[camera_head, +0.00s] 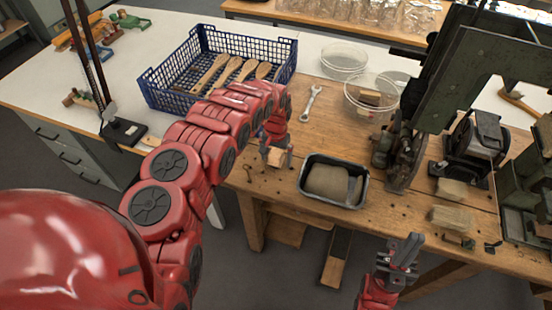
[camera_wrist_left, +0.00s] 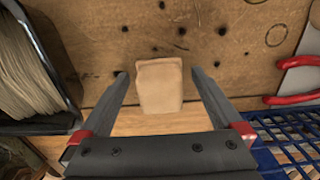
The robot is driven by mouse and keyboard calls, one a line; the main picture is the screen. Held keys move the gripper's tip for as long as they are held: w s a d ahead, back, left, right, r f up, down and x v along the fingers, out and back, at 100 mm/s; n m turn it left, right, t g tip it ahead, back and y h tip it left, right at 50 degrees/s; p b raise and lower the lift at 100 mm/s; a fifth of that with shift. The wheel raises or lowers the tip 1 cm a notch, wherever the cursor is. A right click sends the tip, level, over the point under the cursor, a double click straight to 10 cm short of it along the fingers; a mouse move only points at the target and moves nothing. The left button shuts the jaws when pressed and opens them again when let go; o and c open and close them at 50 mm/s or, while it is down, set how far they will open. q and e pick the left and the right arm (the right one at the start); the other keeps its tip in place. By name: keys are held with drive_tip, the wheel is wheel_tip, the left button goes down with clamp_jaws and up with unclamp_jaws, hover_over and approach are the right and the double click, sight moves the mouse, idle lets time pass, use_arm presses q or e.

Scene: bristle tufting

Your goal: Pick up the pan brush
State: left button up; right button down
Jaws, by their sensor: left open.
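A small pale tan block (camera_wrist_left: 159,88), which I take to be the pan brush, lies near the bench's front edge. It also shows in the head view (camera_head: 276,158), partly covered by my left gripper (camera_head: 275,148). In the left wrist view, my left gripper (camera_wrist_left: 158,74) is open, with one finger on each side of the block and a gap on both sides. The block's underside is hidden. My right gripper (camera_head: 397,262) is in front of the bench, apart from the block; its fingers are too small to judge.
A dark tray (camera_head: 357,199) of pale bristles stands right of the block. A blue basket (camera_head: 168,100) with wooden-handled tools is behind my left arm. A wrench (camera_head: 312,102), clear bowls (camera_head: 345,58) and a green machine (camera_head: 440,85) stand further back.

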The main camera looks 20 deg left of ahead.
use_arm(q)
drive_tip(key=shift+c, duration=0.2)
clamp_jaws()
drive_tip(key=shift+r, duration=0.15)
